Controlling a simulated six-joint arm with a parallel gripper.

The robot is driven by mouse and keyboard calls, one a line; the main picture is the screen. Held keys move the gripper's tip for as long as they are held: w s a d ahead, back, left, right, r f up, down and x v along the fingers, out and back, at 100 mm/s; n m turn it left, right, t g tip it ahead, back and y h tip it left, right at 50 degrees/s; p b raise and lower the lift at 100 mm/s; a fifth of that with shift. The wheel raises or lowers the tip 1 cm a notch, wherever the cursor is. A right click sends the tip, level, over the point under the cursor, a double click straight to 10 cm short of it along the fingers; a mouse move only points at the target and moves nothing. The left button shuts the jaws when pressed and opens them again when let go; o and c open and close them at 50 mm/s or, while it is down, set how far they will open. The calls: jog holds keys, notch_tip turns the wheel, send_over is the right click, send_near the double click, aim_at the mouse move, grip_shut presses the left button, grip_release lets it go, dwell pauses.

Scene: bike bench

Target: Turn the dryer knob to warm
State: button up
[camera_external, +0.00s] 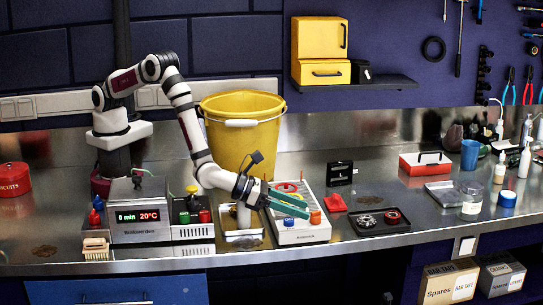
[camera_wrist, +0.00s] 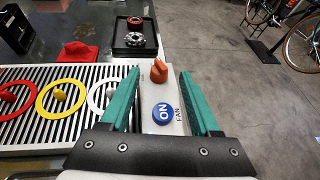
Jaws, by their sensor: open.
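The dryer is a white box with a slatted top (camera_external: 300,231); its slats (camera_wrist: 75,78) also show in the wrist view. An orange knob (camera_wrist: 158,71) stands on the white strip at its edge, beyond a round blue ON button (camera_wrist: 162,113) marked FAN. The knob (camera_external: 315,217) also shows in the external view, just beyond my fingertips. My gripper (camera_external: 289,206) is open and empty above the dryer, its green fingers (camera_wrist: 159,82) either side of the knob's line of view. I cannot tell whether they touch it. The knob's setting marks are not readable.
Red, yellow and white rings (camera_wrist: 61,99) lie on the slats. A red piece (camera_external: 335,203) and a black tray of round parts (camera_external: 381,222) lie right of the dryer. A yellow bucket (camera_external: 243,135) stands behind my arm.

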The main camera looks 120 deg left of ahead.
notch_tip(320, 180, up, 6)
jog(key=shift+r, duration=0.2)
jog(key=shift+a, duration=0.15)
jog(key=s+a+r+n+g+y, duration=0.35)
jog(key=s+a+r+n, duration=0.35)
jog(key=s+r+n, duration=0.35)
jog(key=s+r+n+g+h, duration=0.25)
jog(key=s+n+g, duration=0.35)
jog(key=s, duration=1.2)
jog(key=s+d+f+n+g+h, duration=0.1)
jog(key=s+d+n+h, duration=0.2)
jog(key=s, duration=0.6)
jog(key=s+d+f+n+g+h, duration=0.1)
jog(key=s+d+f+n+h, duration=0.1)
jog(key=s+d, duration=0.5)
jog(key=shift+s+d+f+n+h, duration=0.15)
jog(key=shift+s+d+n+h, duration=0.15)
jog(key=shift+s+n+h, duration=0.75)
jog(key=shift+s+m+y, duration=0.15)
jog(key=shift+m+y, duration=0.1)
jog(key=shift+m, duration=0.05)
